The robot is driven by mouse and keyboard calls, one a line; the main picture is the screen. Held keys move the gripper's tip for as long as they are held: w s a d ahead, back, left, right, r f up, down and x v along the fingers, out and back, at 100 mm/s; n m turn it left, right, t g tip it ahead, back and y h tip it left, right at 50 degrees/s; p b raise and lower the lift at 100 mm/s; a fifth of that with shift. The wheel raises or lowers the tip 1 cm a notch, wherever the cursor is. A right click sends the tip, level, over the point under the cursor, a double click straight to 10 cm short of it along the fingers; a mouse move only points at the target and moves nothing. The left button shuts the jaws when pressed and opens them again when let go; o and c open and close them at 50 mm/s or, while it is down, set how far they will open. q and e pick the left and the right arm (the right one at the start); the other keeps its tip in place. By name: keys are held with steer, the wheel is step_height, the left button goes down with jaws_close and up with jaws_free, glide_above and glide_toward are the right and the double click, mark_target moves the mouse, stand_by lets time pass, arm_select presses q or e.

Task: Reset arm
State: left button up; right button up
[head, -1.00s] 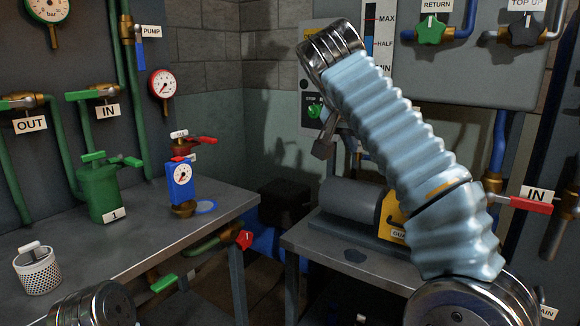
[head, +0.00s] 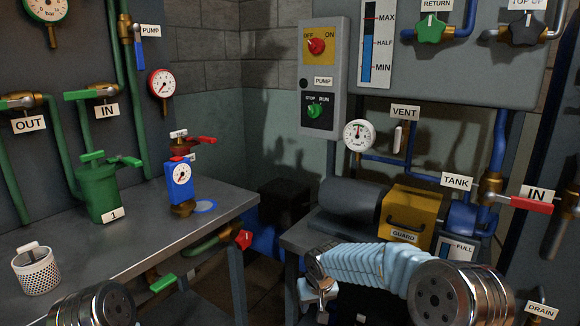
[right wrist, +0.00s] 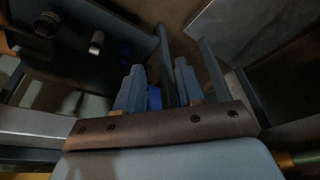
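My right arm comes in from the lower right in the head view, with a pale blue ribbed sleeve. It lies low across the front of the right bench (head: 295,240). Its gripper (head: 318,296) is at the sleeve's left end, small and partly hidden in the head view. In the right wrist view the two fingers of the right gripper (right wrist: 158,88) stand apart. A dark blue shape shows in the gap, seemingly behind them, and I see nothing held. Only a metal joint of my left arm shows at the lower left; its gripper is out of view.
The left bench (head: 140,245) carries a green canister (head: 100,192), a blue gauge unit (head: 181,190) and a perforated cup (head: 37,272). A yellow guard (head: 410,215) and motor stand on the right bench. A switch box (head: 320,80) hangs behind. A gap separates the benches.

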steer(key=s+f+g+y, duration=0.2)
steer(key=s+f, duration=0.7)
steer(key=f, duration=0.4)
steer(key=s+d+f+m, duration=0.1)
steer(key=s+f, duration=0.2)
steer(key=s, duration=0.4)
steer(key=s+d+f+m, duration=0.1)
steer(key=s+f, duration=0.3)
steer(key=s, duration=0.4)
steer(key=s+d+f+m+y, duration=0.1)
steer(key=s+d+f+m, duration=0.1)
steer(key=s, duration=0.6)
steer(key=shift+d+f+g, duration=0.3)
steer(key=shift+f+g, duration=0.1)
steer(key=shift+f, duration=0.35)
